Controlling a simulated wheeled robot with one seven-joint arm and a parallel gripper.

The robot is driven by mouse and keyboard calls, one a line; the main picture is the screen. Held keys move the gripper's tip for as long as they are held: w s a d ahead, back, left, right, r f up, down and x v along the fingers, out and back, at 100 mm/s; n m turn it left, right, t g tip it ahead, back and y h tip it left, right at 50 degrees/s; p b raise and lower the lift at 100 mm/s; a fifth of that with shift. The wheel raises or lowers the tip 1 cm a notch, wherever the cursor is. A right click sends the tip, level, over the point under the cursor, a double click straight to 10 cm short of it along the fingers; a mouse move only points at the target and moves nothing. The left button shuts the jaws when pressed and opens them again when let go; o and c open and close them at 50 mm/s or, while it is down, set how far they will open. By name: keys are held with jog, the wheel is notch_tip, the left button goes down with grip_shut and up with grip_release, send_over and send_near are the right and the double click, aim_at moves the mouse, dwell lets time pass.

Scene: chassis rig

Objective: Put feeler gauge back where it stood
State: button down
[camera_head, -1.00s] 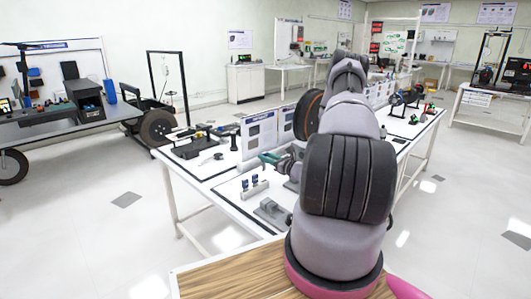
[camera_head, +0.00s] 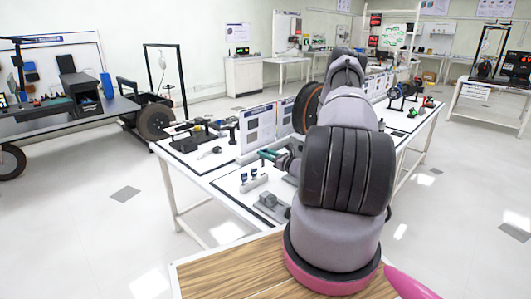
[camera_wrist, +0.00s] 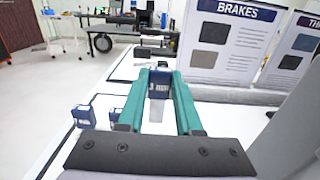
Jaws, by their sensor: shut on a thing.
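A blue feeler gauge (camera_wrist: 159,82) with a dark label sits between the teal fingertips of my gripper (camera_wrist: 160,77) in the wrist view. The fingers are shut on it, and a grey metal-coloured part shows below its body. In the head view my gripper (camera_head: 268,154) is a small teal shape above the white table, and the held gauge cannot be made out there. Two similar blue gauges (camera_wrist: 83,116) (camera_wrist: 115,115) stand to the left and below in the wrist view. In the head view they stand in a light holder (camera_head: 253,185). The holder's place beneath the held gauge is hidden or unclear.
A BRAKES panel (camera_wrist: 228,38) stands close on the right. A grey metal fixture (camera_head: 271,204) sits on the near part of the white table (camera_head: 225,180). Black tool pieces (camera_head: 188,143) lie farther left. My arm hides much of the table's right side.

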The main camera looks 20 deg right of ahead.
aim_at(263, 165)
jog(key=shift+f, duration=3.2)
jog(key=shift+f, duration=0.15)
jog(key=c, duration=0.5)
grip_release()
jog(key=v, duration=1)
jog(key=shift+s+d, duration=0.15)
jog(key=shift+s, duration=0.2)
